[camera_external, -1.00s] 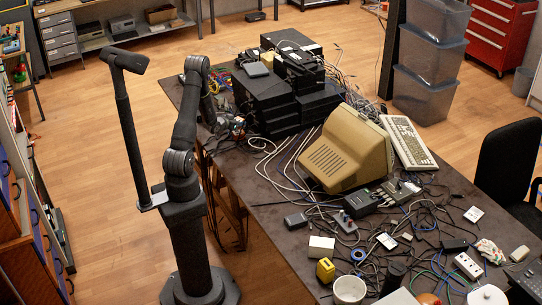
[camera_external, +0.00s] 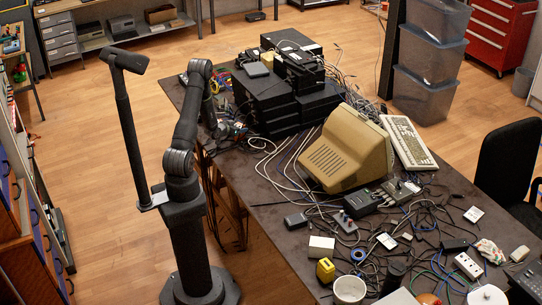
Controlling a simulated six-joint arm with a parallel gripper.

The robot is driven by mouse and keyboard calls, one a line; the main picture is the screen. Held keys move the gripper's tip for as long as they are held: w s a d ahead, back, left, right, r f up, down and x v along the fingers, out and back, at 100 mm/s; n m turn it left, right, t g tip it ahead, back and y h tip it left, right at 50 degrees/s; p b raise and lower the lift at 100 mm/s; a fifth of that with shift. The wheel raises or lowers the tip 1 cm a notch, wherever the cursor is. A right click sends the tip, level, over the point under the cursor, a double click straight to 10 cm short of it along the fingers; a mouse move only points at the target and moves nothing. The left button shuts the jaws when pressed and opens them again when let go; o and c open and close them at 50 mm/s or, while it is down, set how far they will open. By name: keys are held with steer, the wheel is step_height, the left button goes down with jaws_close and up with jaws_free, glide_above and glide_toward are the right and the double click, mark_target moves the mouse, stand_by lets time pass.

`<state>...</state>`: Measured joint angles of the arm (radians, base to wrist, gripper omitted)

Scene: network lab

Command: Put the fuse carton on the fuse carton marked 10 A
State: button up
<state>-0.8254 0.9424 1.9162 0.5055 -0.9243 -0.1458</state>
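My gripper (camera_external: 224,131) is low over the far left part of the dark table, left of the stacked black equipment. It is small, dark and partly hidden by my own arm, so I cannot see whether it is open or holds anything. No label reading 10 A can be read in this view. A small white box (camera_external: 321,247) and a yellow block with a dark mark (camera_external: 325,270) stand near the table's front left edge, well away from my gripper. I cannot tell whether either is a fuse carton.
Black equipment boxes (camera_external: 268,103) are stacked right of my gripper, with loose cables around them. A beige monitor (camera_external: 345,152) and keyboard (camera_external: 408,142) stand mid-table. A white mug (camera_external: 349,290), power strip (camera_external: 468,265) and tangled cables crowd the near end. Little table is bare.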

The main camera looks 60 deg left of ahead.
steer(key=shift+r, duration=0.15)
steer(key=v, duration=1.2)
steer(key=x, duration=1.2)
steer(key=shift+r, duration=1.1)
steer(key=shift+f, duration=0.1)
